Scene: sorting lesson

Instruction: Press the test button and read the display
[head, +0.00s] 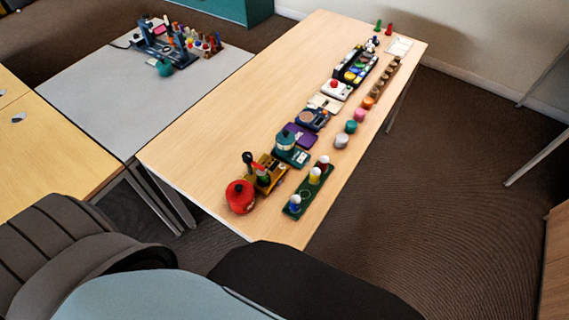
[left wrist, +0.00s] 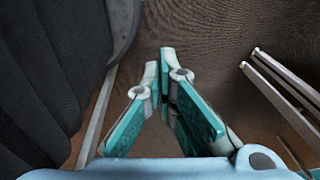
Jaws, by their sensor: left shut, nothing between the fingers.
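A white box with a red button-like top (head: 336,90) stands in the row of devices on the long wooden table (head: 215,140) in the head view. I cannot tell whether it is the test button. A teal device (head: 291,150) with a small pale panel stands nearer to me in the row. No readable display shows at this size. My left gripper (left wrist: 165,58) is in the left wrist view, with its fingers together and empty. It is over the carpet, apart from the table. My right gripper is in neither view.
A dark ribbed chair (head: 60,235) stands at the lower left and also shows in the left wrist view (left wrist: 45,70). A grey table (head: 95,95) with a tool set adjoins the wooden table. Carpet (head: 450,190) is clear to the right. The wooden table's left side is bare.

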